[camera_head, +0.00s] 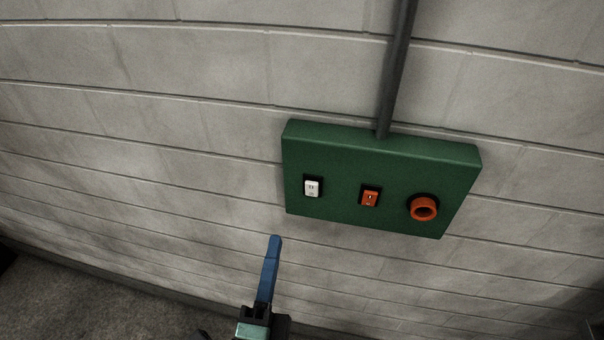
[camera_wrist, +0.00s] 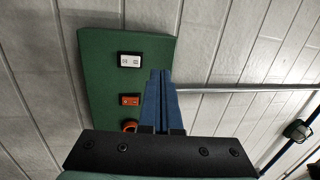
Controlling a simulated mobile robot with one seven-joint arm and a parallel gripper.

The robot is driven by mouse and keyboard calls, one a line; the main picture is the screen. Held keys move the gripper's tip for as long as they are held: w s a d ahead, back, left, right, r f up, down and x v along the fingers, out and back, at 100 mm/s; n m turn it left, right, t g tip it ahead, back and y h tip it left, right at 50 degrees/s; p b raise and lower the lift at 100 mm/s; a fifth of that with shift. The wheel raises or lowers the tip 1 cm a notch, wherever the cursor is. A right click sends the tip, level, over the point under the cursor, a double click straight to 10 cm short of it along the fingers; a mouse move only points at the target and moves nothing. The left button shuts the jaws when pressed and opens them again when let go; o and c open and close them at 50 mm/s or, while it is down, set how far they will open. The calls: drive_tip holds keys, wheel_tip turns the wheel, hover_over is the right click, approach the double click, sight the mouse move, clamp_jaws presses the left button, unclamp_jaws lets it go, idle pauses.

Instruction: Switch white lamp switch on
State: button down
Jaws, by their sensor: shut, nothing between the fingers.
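The white lamp switch (camera_head: 312,188) is a small white rocker in a black frame at the left of a green control box (camera_head: 335,217) on the wall. It also shows in the wrist view (camera_wrist: 130,61), near the top of the box (camera_wrist: 95,75). My gripper (camera_head: 274,240) has blue fingers, shut and empty, below and left of the box in the head view. In the wrist view the fingertips (camera_wrist: 161,73) lie to the right of the white switch. They look apart from it. The rocker's exact tilt is too small to tell.
An orange rocker switch (camera_head: 370,197) and a round orange knob (camera_head: 423,208) sit on the same box, to the right of the white switch. A grey pipe (camera_head: 395,80) runs up from the box. The block wall (camera_head: 150,120) around the box is bare.

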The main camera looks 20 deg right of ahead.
drive_tip(key=s+f, duration=0.1)
drive_tip(key=s+d+f+m+g, duration=0.1)
drive_tip(key=f, duration=0.1)
drive_tip(key=shift+g+h, duration=0.3)
drive_tip(key=shift+h, duration=0.1)
drive_tip(key=shift+w, duration=0.1)
drive_tip(key=p, duration=0.4)
approach(310, 176)
drive_tip(key=x, duration=0.5)
drive_tip(key=shift+w+f, duration=0.1)
drive_tip(key=shift+w, duration=0.05)
drive_tip(key=shift+w+d, duration=0.15)
drive_tip(key=shift+w, duration=0.05)
